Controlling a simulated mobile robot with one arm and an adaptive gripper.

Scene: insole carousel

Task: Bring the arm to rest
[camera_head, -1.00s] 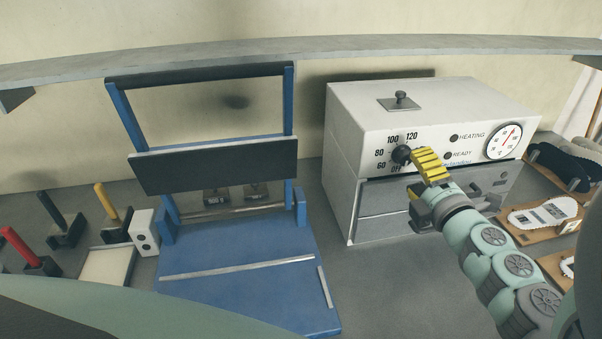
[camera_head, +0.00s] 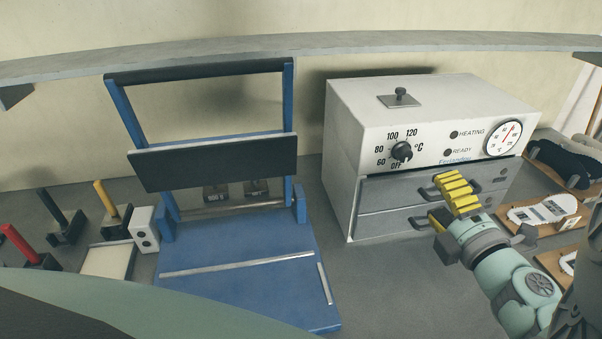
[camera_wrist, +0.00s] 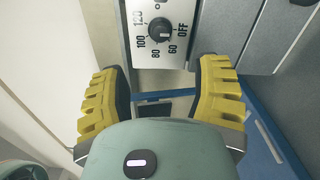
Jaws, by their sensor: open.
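My gripper (camera_head: 448,204) has yellow ribbed finger pads and is in front of the drawers of the white heater box (camera_head: 350,130) in the head view. In the wrist view my gripper (camera_wrist: 160,95) is open, with nothing between its fingers. The box's black temperature knob (camera_head: 402,151) is apart from the fingers. The knob also shows beyond the fingertips in the wrist view (camera_wrist: 161,32). Part of the grey drawer fronts (camera_head: 390,191) is hidden behind the gripper.
A blue press frame (camera_head: 240,250) stands left of the box. Wooden boards with a white insole (camera_head: 540,211) lie right of my arm. Several handled tools, one with a red handle (camera_head: 20,243), stand at the left. A grey shelf (camera_head: 300,52) crosses above.

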